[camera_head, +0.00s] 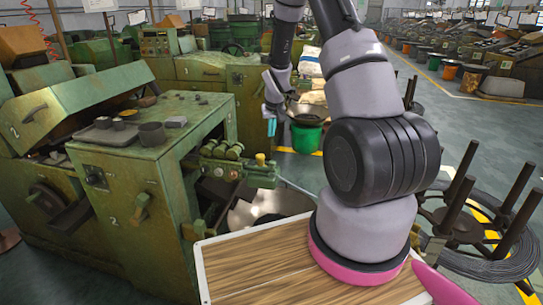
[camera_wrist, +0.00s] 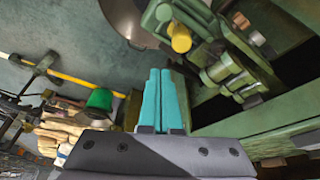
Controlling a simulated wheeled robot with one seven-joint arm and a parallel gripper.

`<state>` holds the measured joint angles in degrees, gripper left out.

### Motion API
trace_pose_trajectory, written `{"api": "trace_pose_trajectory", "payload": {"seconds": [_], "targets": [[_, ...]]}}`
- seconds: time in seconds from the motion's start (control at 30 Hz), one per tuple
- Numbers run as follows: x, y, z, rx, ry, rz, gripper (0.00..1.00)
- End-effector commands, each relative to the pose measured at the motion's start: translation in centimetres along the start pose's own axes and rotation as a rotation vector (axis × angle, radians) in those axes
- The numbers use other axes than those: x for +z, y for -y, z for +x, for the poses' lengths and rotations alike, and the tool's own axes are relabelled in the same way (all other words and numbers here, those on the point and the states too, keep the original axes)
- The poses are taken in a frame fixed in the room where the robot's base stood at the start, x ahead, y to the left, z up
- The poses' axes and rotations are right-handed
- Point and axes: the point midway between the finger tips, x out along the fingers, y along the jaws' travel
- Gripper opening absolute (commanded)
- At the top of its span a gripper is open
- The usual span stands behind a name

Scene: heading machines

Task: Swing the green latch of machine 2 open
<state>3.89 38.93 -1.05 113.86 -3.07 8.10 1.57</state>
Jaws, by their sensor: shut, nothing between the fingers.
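Machine 2 (camera_head: 145,170) is a worn green cabinet at the left, with a "2" on its front and on its raised slanted cover. A small olive-green latch-like handle (camera_head: 141,208) is on the front panel, tilted; I cannot tell for sure that it is the latch. My gripper (camera_head: 271,127) points down beyond the machine's right side, well apart from that handle. Its cyan fingers (camera_wrist: 160,100) are closed together and empty in the wrist view. Green fittings (camera_wrist: 205,50) of a machine show just right of the fingers there.
Green cylinders (camera_head: 222,150) and a valve-like block stick out from the machine's right side. A metal bowl (camera_head: 262,208) lies below them. A wooden-topped table (camera_head: 250,262) is in front, and a wire spool stand (camera_head: 480,230) is at the right. A green bucket (camera_head: 306,135) stands behind.

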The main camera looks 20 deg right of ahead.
Motion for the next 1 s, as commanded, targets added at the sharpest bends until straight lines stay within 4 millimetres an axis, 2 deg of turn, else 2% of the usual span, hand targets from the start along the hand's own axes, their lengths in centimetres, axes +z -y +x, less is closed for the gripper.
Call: {"api": "trace_pose_trajectory", "payload": {"seconds": [0.1, 0.43, 0.53, 0.67, 1.0], "targets": [[0.1, -0.1, 0.8, 0.001, 0.003, -0.004, 0.0], [0.2, 0.0, 0.9, 0.001, 0.003, -0.004, 0.0], [0.2, 0.0, 1.7, 0.001, 0.004, -0.004, 0.0], [0.3, 0.0, 3.8, 0.001, 0.007, -0.003, 0.0], [0.3, 0.0, 11.0, 0.001, 0.006, -0.004, 0.0]]}}
